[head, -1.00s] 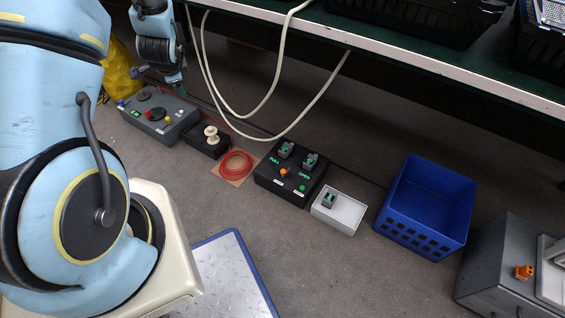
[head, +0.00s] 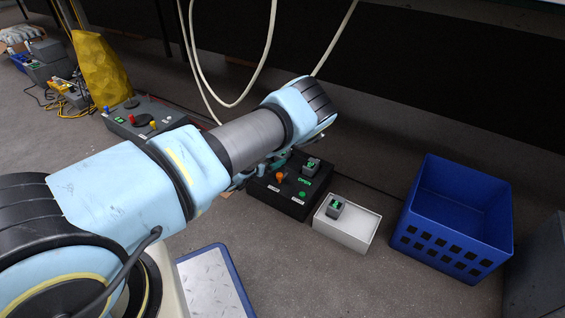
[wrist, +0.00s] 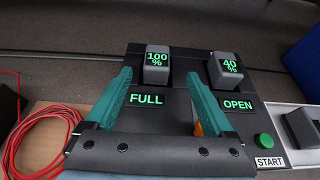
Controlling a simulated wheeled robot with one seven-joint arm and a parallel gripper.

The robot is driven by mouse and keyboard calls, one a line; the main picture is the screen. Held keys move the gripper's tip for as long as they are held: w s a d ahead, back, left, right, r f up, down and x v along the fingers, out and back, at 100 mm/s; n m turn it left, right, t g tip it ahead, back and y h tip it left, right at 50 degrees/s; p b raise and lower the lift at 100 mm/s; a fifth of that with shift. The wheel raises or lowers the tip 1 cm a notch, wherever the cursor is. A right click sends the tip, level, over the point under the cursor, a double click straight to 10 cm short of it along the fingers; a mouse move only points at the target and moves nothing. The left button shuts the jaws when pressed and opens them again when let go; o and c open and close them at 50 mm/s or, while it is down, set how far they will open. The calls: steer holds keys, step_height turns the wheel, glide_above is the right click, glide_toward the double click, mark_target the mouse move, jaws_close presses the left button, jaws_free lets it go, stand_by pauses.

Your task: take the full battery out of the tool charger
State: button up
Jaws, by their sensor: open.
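The charger is a black box (head: 285,200) on the floor, partly behind my arm in the head view; its panel (wrist: 182,105) fills the middle of the wrist view. The full battery (wrist: 156,65) is a grey block reading 100%, seated above the FULL label. A second grey battery (wrist: 225,70), reading 40%, sits to its right above the OPEN label and also shows in the head view (head: 311,166). My gripper (wrist: 158,76) is open and empty, its teal fingers pointing toward the full battery, one toward each side. The head view hides the full battery behind my arm.
A pale grey box (head: 345,232) holding another small battery (head: 336,207) stands right of the charger. A blue crate (head: 455,215) is further right. A red cable coil (wrist: 42,140) lies left of the charger. Pale hanging cables (head: 262,70) drop behind my arm.

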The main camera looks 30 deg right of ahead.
steer(key=b+x, duration=0.1)
steer(key=x, duration=0.3)
steer(key=b+x, duration=0.3)
steer(key=x, duration=0.1)
steer(key=shift+w+a+f, duration=0.1)
steer(key=shift+w+f, duration=0.05)
steer(key=shift+w+d, duration=0.25)
steer(key=shift+d, duration=0.1)
jaws_close()
stand_by(0.4)
